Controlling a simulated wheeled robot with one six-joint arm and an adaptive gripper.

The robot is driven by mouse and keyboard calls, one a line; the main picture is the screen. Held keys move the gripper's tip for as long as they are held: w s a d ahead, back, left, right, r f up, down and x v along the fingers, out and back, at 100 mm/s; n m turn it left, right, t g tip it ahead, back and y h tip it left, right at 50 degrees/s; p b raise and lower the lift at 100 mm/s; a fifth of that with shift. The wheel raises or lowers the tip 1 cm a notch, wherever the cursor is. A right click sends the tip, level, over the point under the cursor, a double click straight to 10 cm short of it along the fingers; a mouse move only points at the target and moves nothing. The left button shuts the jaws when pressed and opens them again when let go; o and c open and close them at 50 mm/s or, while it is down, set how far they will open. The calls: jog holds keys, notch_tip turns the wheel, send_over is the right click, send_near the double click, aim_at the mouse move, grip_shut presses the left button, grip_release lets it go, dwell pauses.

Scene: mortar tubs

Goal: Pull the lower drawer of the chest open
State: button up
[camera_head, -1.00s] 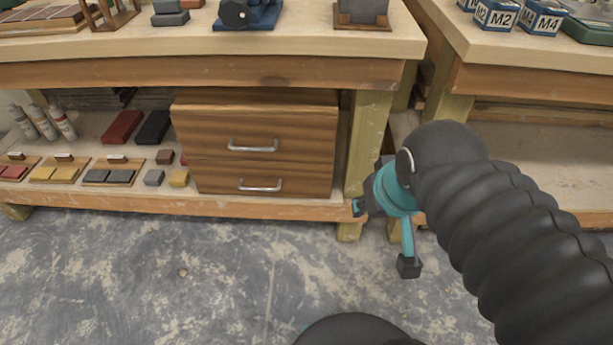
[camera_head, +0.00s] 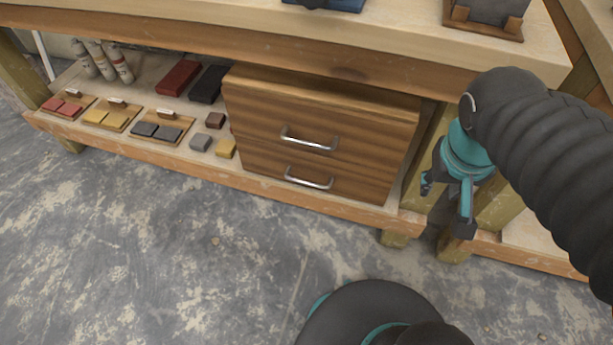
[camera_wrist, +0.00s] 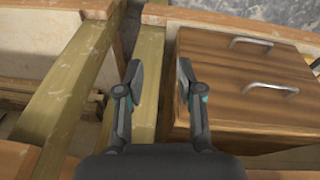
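The wooden chest (camera_head: 375,105) stands on the low shelf under the workbench. Its lower drawer (camera_head: 352,188) looks shut and has a silver bar handle (camera_head: 308,179). The upper drawer (camera_head: 268,118) also looks shut, with a similar handle (camera_head: 310,140). In the wrist view the lower drawer's handle (camera_wrist: 252,42) is the one nearer the floor, and the upper handle (camera_wrist: 271,88) is below it in the picture. My gripper (camera_head: 446,209) is right of the chest, by the bench leg, apart from both handles. In the wrist view my gripper (camera_wrist: 160,78) is open and empty.
A wooden bench leg (camera_head: 432,165) stands just right of the chest, close to my gripper. The concrete floor (camera_head: 180,250) before the shelf is clear.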

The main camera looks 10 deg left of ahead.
jog(key=w+a+f+n+g+h, duration=0.2)
jog(key=w+a+f+g+h, duration=0.1)
jog(key=w+a+f+h, duration=0.4)
jog(key=n+t+h, duration=0.1)
jog(key=n+t, duration=0.8)
jog(key=t, duration=0.9)
send_near(306, 181)
jog(key=x, duration=0.6)
jog(key=p+x, duration=0.1)
jog(key=x, duration=0.3)
jog(key=shift+f, duration=0.3)
grip_shut()
